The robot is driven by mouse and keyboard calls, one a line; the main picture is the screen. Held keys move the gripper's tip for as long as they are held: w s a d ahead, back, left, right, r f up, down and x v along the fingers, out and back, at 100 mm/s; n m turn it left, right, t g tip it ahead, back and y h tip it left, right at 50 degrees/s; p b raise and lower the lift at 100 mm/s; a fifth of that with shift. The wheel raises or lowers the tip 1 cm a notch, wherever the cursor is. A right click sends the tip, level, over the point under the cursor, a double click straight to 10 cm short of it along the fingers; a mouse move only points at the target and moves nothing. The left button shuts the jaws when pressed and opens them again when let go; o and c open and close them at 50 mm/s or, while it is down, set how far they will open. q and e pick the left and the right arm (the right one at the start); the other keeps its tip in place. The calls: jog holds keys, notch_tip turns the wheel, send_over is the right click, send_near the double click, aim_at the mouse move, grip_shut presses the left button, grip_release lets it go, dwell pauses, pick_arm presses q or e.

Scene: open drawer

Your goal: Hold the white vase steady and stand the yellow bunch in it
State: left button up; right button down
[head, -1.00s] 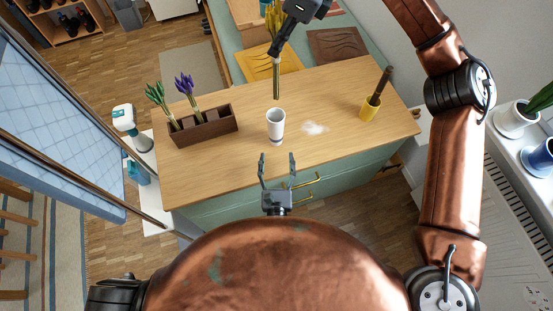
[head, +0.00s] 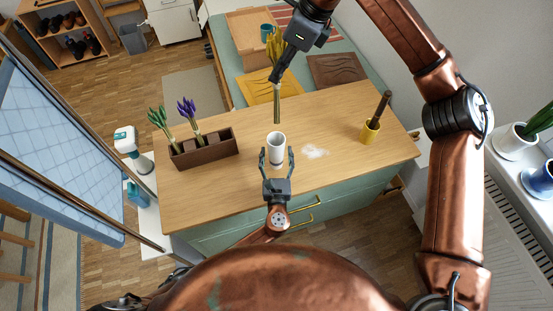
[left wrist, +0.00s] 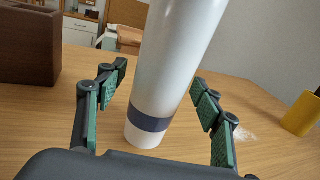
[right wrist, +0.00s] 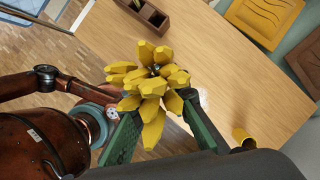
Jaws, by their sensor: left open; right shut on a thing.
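The white vase (head: 276,144) stands upright on the wooden counter; in the left wrist view it is a white cylinder (left wrist: 172,70) with a dark band near its base. My left gripper (head: 277,154) is open, its fingers on either side of the vase, with gaps visible to it in the left wrist view (left wrist: 160,80). My right gripper (head: 277,76) is shut on the yellow bunch (head: 275,44), holding it upright with its stems pointing down above or behind the vase mouth. The yellow heads (right wrist: 150,82) fill the middle of the right wrist view.
A brown compartment box (head: 205,150) at the left holds a green bunch (head: 158,118) and a purple bunch (head: 187,106). A yellow cup (head: 370,132) with a brown stick stands at the right. A white patch (head: 315,151) lies just right of the vase.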

pick_arm(q)
jog(key=shift+c, duration=0.3)
jog(key=c, duration=1.5)
pick_arm(e)
send_over(279, 123)
jog(key=shift+w+a+f, duration=0.1)
jog(key=shift+w+f, duration=0.1)
jog(key=shift+f, duration=3.05)
jog(key=shift+w+f, duration=0.15)
jog(key=shift+f, duration=3.1)
jog(key=c, duration=1.8)
grip_release()
jog(key=v, duration=1.2)
pick_arm(q)
jog(key=o, duration=1.5)
